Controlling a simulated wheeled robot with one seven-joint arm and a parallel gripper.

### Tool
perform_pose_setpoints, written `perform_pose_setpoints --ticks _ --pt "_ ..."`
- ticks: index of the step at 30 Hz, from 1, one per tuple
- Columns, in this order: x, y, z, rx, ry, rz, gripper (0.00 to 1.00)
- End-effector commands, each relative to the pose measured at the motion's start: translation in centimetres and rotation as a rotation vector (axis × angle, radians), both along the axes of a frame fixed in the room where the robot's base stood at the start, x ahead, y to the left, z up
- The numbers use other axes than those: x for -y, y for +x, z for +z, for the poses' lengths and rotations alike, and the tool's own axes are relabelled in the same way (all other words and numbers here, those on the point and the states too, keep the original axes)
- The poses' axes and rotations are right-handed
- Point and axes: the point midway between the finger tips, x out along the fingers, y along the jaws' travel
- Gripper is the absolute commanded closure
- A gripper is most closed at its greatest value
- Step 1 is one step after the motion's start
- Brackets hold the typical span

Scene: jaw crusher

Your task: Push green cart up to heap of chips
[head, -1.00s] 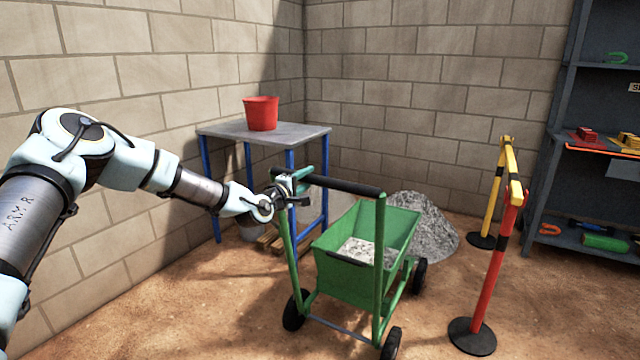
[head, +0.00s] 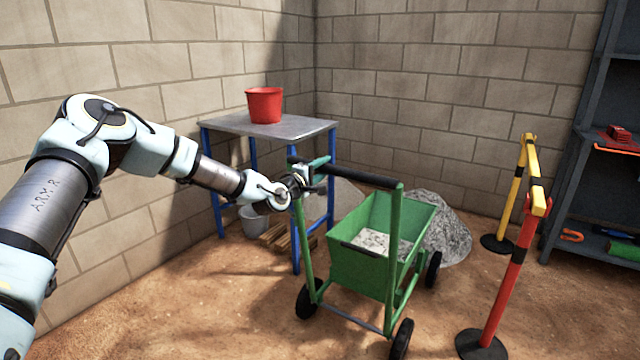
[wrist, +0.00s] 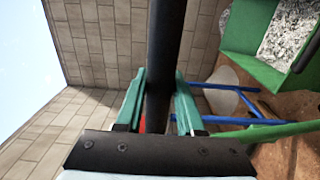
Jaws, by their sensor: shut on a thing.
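The green cart (head: 368,268) stands on its wheels on the brown floor, its bin part filled with grey chips (head: 380,243). Its black handle bar (head: 350,176) runs across the top of two green uprights. My gripper (head: 309,174) is shut on the left part of this bar. In the wrist view, the teal fingers of my gripper (wrist: 160,82) lie on both sides of the black bar (wrist: 166,45). The heap of grey chips (head: 449,240) lies just behind the cart, partly hidden by the bin. I cannot tell whether the cart touches it.
A blue-legged table (head: 310,128) with a red bucket (head: 264,105) stands left of the cart. A grey bucket (head: 252,219) and a pallet (head: 277,236) lie under it. A red post (head: 507,277) and a yellow post (head: 513,196) stand right, before a shelf (head: 572,150).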

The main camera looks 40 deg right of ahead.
Motion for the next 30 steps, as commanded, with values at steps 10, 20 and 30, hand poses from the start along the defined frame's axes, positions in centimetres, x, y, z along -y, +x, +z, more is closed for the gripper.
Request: perform_pose_setpoints --ticks 10,20,30 --pt "-0.2 -0.2 -0.8 -0.01 0.02 -0.004 1.0" --pt "-0.1 -0.1 -0.5 -0.008 0.015 -0.003 0.45" --pt "-0.1 0.0 0.0 -0.003 0.007 -0.002 0.25"
